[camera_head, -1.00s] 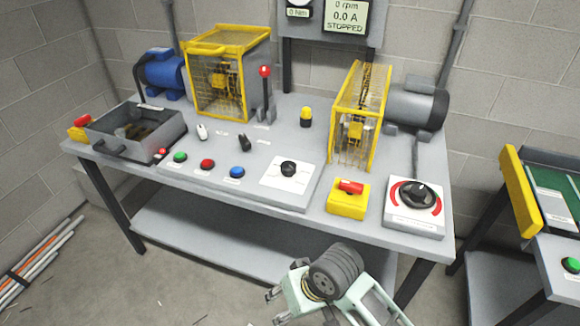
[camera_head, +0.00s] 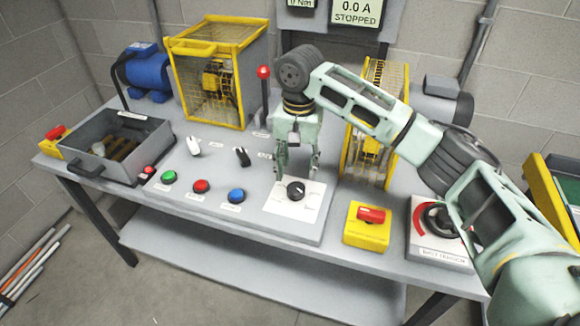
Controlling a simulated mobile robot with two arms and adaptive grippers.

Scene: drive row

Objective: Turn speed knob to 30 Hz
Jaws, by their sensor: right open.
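The speed knob is most likely the small black knob (camera_head: 296,190) on a white square plate (camera_head: 284,206) at the right part of the grey panel; its scale is too small to read. My right gripper (camera_head: 297,174) points down just above and behind this knob, with its fingers apart and nothing between them. I cannot tell whether a finger touches the knob. The display (camera_head: 356,14) at the top reads 0.0 A and STOPPED. My left gripper is not in view.
Green (camera_head: 169,176), red (camera_head: 201,186) and blue (camera_head: 236,195) buttons lie left of the plate. A yellow box with a red switch (camera_head: 369,215) and a larger dial (camera_head: 437,220) stand right. Yellow cages (camera_head: 212,80) and a red-topped lever (camera_head: 264,72) stand behind.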

